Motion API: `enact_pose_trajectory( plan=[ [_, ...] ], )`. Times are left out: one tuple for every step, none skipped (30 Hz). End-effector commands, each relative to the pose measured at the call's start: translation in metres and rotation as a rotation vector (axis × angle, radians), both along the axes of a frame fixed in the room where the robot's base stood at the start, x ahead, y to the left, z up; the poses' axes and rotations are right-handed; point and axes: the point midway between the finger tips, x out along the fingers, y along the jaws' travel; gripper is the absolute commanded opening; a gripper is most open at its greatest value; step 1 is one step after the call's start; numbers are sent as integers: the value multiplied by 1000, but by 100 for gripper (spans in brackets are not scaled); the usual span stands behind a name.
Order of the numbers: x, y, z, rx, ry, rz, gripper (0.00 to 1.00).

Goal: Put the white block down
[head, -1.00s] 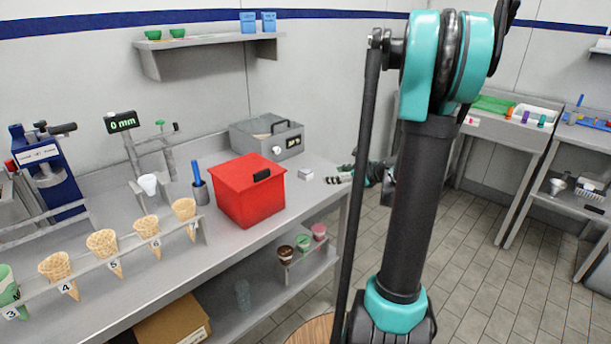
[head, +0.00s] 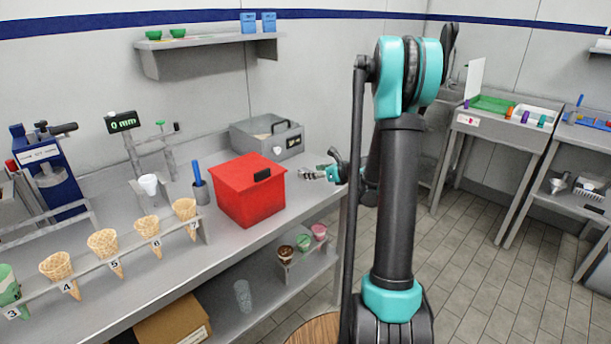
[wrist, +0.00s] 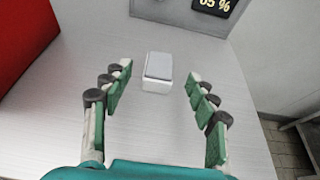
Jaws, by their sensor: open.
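The white block (wrist: 158,70) rests on the grey metal counter (wrist: 160,125) in the wrist view. It stands upright just ahead of and between my open fingertips, with a gap on both sides. My gripper (wrist: 159,76) is open, its green-padded fingers spread, and holds nothing. In the head view my gripper (head: 306,173) is over the counter's right end, beside the red box. There the block is mostly hidden by the fingers or too small to make out.
The red box (head: 248,190) stands left of my gripper. A grey metal box (head: 267,136) with a display is behind it. A rack with waffle cones (head: 148,232) runs along the front of the counter. The counter's right edge drops to the floor.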

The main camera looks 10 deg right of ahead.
Motion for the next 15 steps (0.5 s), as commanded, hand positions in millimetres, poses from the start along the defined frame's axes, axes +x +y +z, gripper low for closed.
enact_pose_trajectory(
  plan=[
    [2, 2, -1, 0, 0, 1, 59],
    [4, 4, -2, 0, 0, 2, 59],
    [8, 6, -3, 0, 1, 3, 59],
    [10, 8, -4, 0, 1, 3, 59],
    [14, 11, -5, 0, 1, 3, 59],
    [18, 14, -6, 0, 0, 3, 59],
    [22, 17, -8, -1, 0, 4, 59],
    [26, 20, -9, -1, 0, 4, 59],
    [30, 23, -12, 0, 0, 3, 59],
    [33, 25, -13, 0, 0, 3, 59],
    [35, 26, -14, 1, 0, 2, 59],
    [37, 28, -15, 1, 0, 2, 59],
    [38, 29, -16, 0, 0, 1, 59],
    [39, 29, -16, 0, 0, 1, 59],
    [39, 29, -16, 0, 0, 1, 59]
  ],
)
